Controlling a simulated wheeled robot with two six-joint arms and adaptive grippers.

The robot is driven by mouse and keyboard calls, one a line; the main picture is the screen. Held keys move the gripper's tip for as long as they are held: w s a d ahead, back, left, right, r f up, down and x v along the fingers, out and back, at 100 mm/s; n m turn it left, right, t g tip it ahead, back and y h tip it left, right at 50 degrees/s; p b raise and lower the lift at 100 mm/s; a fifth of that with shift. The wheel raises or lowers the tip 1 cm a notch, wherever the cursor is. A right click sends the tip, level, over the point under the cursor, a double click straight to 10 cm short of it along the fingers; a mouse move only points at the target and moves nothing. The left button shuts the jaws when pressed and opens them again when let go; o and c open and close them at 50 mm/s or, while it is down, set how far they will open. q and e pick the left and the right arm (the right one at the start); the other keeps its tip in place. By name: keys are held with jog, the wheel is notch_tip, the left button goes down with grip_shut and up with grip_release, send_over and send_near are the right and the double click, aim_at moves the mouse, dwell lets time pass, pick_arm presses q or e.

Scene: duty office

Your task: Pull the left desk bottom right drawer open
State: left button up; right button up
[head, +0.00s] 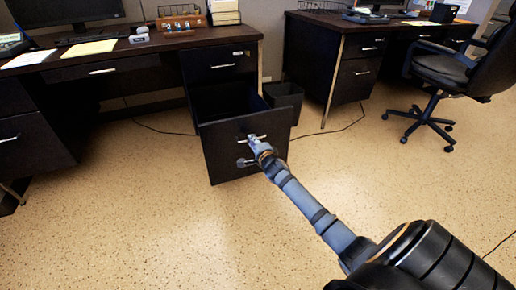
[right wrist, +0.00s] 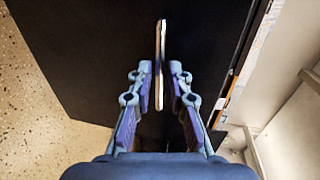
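The bottom right drawer (head: 222,160) of the left desk (head: 150,42) stands pulled well out, its dark box open at the top. Its metal bar handle (head: 258,138) is on the front panel. My right gripper (head: 254,143) is at this handle. In the right wrist view, the two fingers (right wrist: 161,90) stand close on either side of the handle (right wrist: 161,40), with the dark drawer front (right wrist: 95,50) behind. My left gripper is not in view.
A dark waste bin (head: 285,97) stands just right of the open drawer. A second desk (head: 345,65) and an office chair (head: 455,70) are at the right. The speckled floor (head: 110,220) in front is clear.

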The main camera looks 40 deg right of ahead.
jog(key=v, duration=0.9)
